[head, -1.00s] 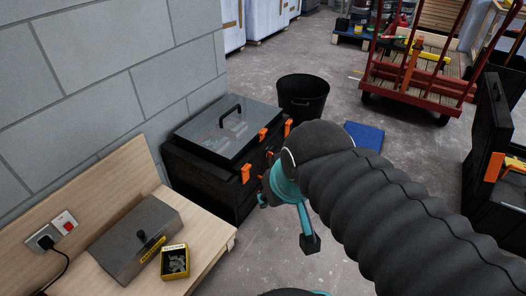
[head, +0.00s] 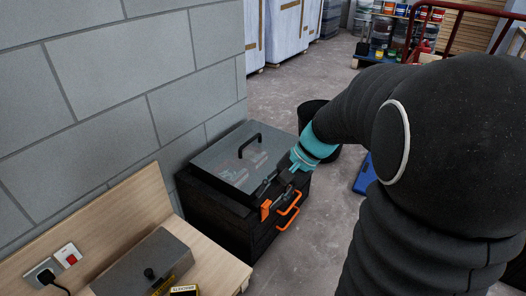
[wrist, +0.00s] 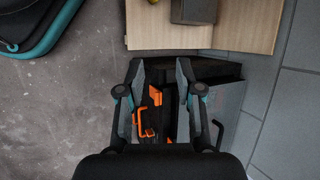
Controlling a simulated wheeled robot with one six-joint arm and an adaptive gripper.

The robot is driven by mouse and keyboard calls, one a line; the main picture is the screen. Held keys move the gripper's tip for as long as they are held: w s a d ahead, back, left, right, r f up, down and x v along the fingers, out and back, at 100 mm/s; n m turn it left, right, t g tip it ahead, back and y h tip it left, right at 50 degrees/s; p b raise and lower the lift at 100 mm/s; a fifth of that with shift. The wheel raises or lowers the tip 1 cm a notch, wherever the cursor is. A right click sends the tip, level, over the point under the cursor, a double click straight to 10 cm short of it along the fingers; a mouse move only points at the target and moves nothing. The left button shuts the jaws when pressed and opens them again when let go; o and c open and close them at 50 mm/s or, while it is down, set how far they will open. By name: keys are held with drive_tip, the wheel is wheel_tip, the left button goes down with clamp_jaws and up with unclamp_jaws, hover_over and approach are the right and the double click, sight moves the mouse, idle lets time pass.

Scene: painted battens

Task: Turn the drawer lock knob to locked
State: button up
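The black toolbox (head: 222,212) stands on the floor against the block wall. It has a grey lid (head: 225,160) with a black handle, an orange latch (head: 265,209) and drawers with orange pulls (head: 289,220). My gripper (head: 285,187) is at the toolbox's front right, near the lid edge and above the orange pulls. In the wrist view my gripper (wrist: 160,64) has its fingers wide apart with nothing between them. The toolbox front with an orange pull (wrist: 139,124) shows between and below the fingers. I cannot make out a lock knob or its position.
A wooden bench (head: 215,262) stands at the lower left, carrying a grey box (head: 150,262) with a black knob. A socket with a red switch (head: 67,255) is on its backboard. Floor in front is clear.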

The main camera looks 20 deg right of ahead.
drive_tip(key=w+d+f+m+t+y+b, duration=0.1)
drive_tip(key=w+d+f+m+t+y, duration=0.25)
drive_tip(key=w+d+f+m, duration=0.5)
drive_tip(key=w+d+f+m+t+y, duration=0.35)
drive_tip(key=w+d+f+m, duration=0.2)
drive_tip(key=d+f, duration=0.5)
drive_tip(key=d+f+m+t+h, duration=0.3)
drive_tip(key=d+f+m+t, duration=0.3)
drive_tip(key=d+f, duration=0.3)
drive_tip(key=x, duration=0.4)
drive_tip(key=b+x, duration=0.1)
drive_tip(key=x, duration=0.4)
drive_tip(key=s+a+x, duration=0.1)
drive_tip(key=x, duration=0.4)
drive_tip(key=shift+w+a+f, duration=0.15)
drive_tip(key=shift+f, duration=0.1)
clamp_jaws()
